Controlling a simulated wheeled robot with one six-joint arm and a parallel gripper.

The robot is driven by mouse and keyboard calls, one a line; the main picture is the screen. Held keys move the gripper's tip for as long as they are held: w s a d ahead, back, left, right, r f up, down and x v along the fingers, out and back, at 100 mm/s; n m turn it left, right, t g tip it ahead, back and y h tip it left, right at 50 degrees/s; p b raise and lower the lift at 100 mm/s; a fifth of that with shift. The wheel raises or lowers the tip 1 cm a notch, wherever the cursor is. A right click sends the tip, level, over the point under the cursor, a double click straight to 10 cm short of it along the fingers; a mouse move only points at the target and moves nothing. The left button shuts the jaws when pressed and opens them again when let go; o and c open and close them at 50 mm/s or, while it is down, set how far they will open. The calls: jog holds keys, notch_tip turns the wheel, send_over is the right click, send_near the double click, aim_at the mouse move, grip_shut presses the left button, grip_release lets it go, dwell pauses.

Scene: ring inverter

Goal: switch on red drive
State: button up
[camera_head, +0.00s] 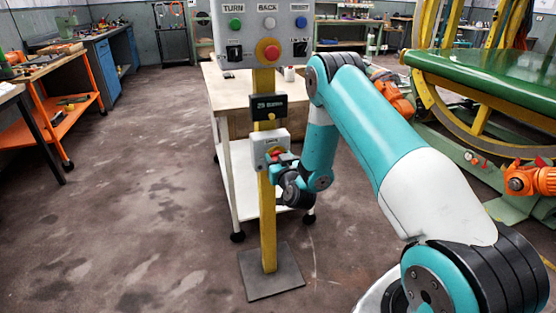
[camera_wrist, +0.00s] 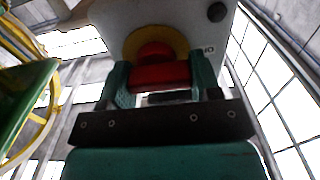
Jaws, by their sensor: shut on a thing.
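The red switch knob (camera_wrist: 160,76) sits on a yellow round plate (camera_wrist: 133,43) on the face of a grey box (camera_wrist: 195,17). In the head view this box (camera_head: 261,141) is mounted on a yellow post (camera_head: 268,225), below a black display (camera_head: 268,106). My gripper (camera_wrist: 160,70) has one teal finger on each side of the knob's red bar and is shut on it. In the head view my gripper (camera_head: 281,158) is at the box front and partly hides the knob. Small lettering on the box is partly hidden.
A larger grey panel (camera_head: 295,20) with green, white and blue buttons and a red mushroom button (camera_head: 268,51) tops the post. A wheeled white table (camera_head: 225,95) stands behind. A large yellow wheel frame with a green bed (camera_head: 490,75) is at right. Floor at left is open.

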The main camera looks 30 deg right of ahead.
jog(key=shift+m, duration=0.3)
jog(key=m+b, duration=0.2)
jog(key=m, duration=0.1)
jog(key=shift+d+m, duration=0.1)
jog(key=shift+m, duration=0.2)
jog(key=m+b, duration=0.2)
jog(key=m, duration=0.2)
jog(key=shift+d+f+m, duration=0.1)
jog(key=shift+m, duration=0.2)
jog(key=m+b, duration=0.1)
jog(key=m, duration=0.3)
jog(key=shift+s+m, duration=0.1)
jog(key=shift+m, duration=0.2)
jog(key=shift+d+m+b, duration=0.15)
jog(key=shift+m+b, duration=0.55)
jog(key=shift+m, duration=1.5)
jog(key=o, duration=0.9)
jog(key=shift+s, duration=0.1)
